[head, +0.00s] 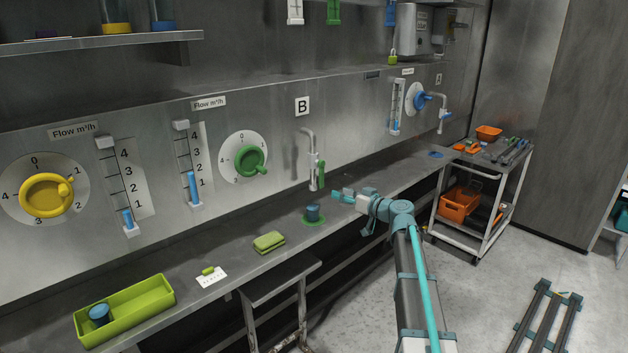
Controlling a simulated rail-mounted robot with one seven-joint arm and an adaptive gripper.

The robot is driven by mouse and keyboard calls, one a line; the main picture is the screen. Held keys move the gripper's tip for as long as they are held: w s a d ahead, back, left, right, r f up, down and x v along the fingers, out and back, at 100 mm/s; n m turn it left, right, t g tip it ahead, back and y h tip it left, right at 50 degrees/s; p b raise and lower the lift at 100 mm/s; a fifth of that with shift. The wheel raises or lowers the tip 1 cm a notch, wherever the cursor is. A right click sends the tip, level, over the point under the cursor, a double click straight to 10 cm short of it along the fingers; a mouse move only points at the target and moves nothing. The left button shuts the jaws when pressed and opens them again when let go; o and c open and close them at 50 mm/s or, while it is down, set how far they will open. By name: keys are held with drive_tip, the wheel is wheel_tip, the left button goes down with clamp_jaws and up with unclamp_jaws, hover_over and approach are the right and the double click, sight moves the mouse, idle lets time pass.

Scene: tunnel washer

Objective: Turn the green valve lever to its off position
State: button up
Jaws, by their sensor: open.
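The green valve lever (321,173) is on the slim grey tap (308,157) below the sign B (302,106). The lever stands roughly upright along the tap's right side. My gripper (338,194) is to the right of the tap and a little lower than the lever, pointing left towards the wall. It looks apart from the lever. It is open with nothing seen between its fingers, though the fingertips are small in this view.
A blue cup (312,212) stands on a green disc below the tap. A green sponge (269,242) and a green tray (126,310) are on the counter further left. A green dial (244,158) is left of the tap. A cart (465,191) stands at right.

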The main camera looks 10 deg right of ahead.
sight(323, 179)
drive_tip(key=w+a+p, duration=0.1)
drive_tip(key=w, duration=0.2)
drive_tip(key=w+a+r+n+p, duration=0.1)
drive_tip(key=w+a, duration=0.1)
drive_tip(key=w, duration=0.1)
drive_tip(key=w+a+n+t+p, duration=0.1)
drive_tip(key=w+a+p, duration=0.1)
drive_tip(key=w, duration=0.1)
drive_tip(key=shift+r, duration=0.25)
drive_tip(key=shift+w+a+f, duration=0.1)
drive_tip(key=shift+w+a, duration=0.25)
drive_tip(key=shift+a, duration=0.05)
clamp_jaws()
